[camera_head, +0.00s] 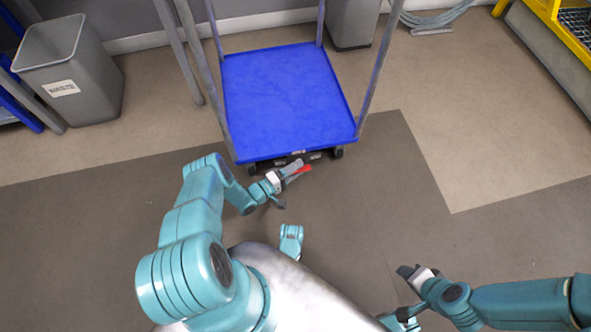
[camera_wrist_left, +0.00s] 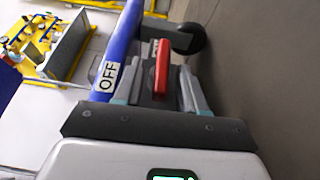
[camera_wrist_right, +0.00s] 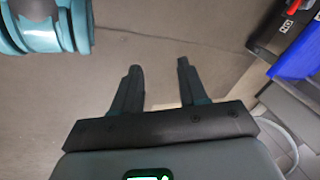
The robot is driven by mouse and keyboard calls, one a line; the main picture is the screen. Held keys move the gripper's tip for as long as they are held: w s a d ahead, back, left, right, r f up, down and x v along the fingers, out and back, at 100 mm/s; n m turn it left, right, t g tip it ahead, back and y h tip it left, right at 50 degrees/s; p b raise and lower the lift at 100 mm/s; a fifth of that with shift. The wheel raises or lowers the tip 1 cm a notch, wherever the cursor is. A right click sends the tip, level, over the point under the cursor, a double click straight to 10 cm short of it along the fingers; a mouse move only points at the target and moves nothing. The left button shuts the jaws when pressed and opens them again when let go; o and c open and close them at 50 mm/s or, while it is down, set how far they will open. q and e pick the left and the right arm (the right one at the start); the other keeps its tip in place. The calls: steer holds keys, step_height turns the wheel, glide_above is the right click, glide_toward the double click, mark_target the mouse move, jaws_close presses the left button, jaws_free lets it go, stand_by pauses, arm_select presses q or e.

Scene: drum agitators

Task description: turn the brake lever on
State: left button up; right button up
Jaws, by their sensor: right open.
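The red brake lever (camera_head: 302,171) sticks out from the near edge of the blue cart (camera_head: 290,95), low under its deck. In the left wrist view the red lever (camera_wrist_left: 162,68) stands between the two fingers of my left gripper (camera_wrist_left: 160,85), which are apart with gaps beside it. An "OFF" label (camera_wrist_left: 108,77) is on the blue edge to the left of the lever. In the head view my left gripper (camera_head: 288,184) is at the lever. My right gripper (camera_wrist_right: 157,78) is open and empty over the floor, away from the cart.
A grey bin (camera_head: 70,75) stands at the upper left. Another grey bin (camera_head: 351,20) is behind the cart. A yellow rack (camera_head: 555,25) is at the upper right. The floor (camera_head: 480,130) right of the cart is clear.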

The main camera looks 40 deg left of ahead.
arm_select(q)
steer(key=p+v, duration=0.2)
steer(key=v, duration=1.4)
steer(key=shift+s, duration=0.25)
arm_select(e)
steer(key=shift+s+a+r+g, duration=0.15)
steer(key=shift+s+r+g, duration=0.15)
steer(key=shift+s+r, duration=0.6)
arm_select(q)
steer(key=shift+r, duration=0.1)
arm_select(e)
steer(key=shift+w+r, duration=0.1)
